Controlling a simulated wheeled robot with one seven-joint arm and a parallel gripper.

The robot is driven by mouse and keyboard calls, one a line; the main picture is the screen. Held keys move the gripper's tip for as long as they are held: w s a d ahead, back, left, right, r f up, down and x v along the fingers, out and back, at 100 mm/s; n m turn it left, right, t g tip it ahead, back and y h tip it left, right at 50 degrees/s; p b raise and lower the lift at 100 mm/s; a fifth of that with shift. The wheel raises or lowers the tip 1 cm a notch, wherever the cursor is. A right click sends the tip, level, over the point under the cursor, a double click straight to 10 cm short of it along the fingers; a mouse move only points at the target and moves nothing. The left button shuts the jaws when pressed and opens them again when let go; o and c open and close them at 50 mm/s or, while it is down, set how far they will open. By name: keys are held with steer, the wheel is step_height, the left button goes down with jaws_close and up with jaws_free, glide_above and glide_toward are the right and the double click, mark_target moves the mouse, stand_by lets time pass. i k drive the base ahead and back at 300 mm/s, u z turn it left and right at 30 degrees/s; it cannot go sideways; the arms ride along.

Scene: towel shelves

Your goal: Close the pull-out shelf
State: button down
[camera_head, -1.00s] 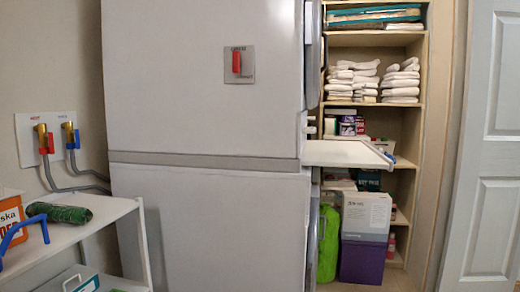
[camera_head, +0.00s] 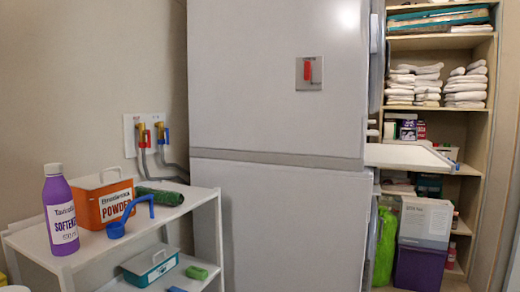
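The pull-out shelf (camera_head: 408,157) is a thin white panel sticking out to the right from between the two stacked grey-white machines, the upper one (camera_head: 270,60) and the lower one (camera_head: 280,225). It is extended, at about the height of the seam between them. I see its top and its front edge at the right end; its inner end is hidden by the machines' side. My gripper is not in view.
Wooden shelves (camera_head: 491,120) with folded white towels (camera_head: 466,85) and boxes stand behind the pull-out shelf. Hoses run behind the machines.

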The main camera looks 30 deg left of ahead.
mark_target(418, 158)
steer(key=u, duration=1.2)
steer(key=i, duration=0.5)
steer(key=u, duration=1.55)
steer(key=k, duration=1.75)
steer(key=z, duration=2.15)
steer(key=i, duration=0.85)
steer(key=u, duration=0.05)
